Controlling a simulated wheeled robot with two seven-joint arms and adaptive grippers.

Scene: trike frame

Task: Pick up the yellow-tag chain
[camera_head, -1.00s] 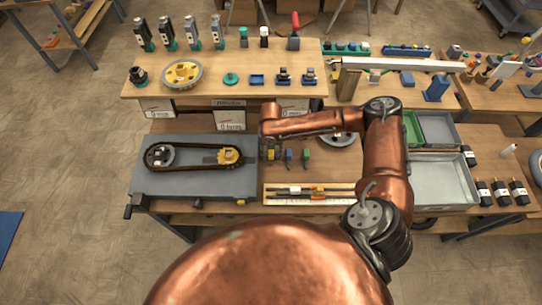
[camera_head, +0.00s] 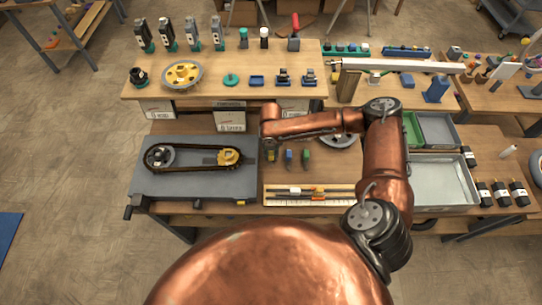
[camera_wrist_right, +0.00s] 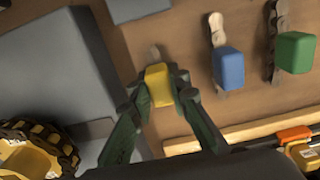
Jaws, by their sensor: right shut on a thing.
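The yellow-tag chain (camera_wrist_right: 158,86) is in the right wrist view, its yellow tag between the fingers and a bit of pale chain showing beyond it. It also shows in the head view (camera_head: 270,155), at the right of the grey board. My right gripper (camera_wrist_right: 160,84) is shut on the yellow tag, with a green finger on each side. In the head view my right gripper (camera_head: 269,146) is small and partly hidden by my arm. Whether the chain is clear of the table I cannot tell. My left gripper is not in view.
A blue-tag chain (camera_wrist_right: 229,68) and a green-tag chain (camera_wrist_right: 294,52) lie to the right. The grey board (camera_head: 195,184) with a chain drive is at the left. A tray with a ruler (camera_head: 305,201) lies in front. Grey bins (camera_head: 440,180) stand at the right.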

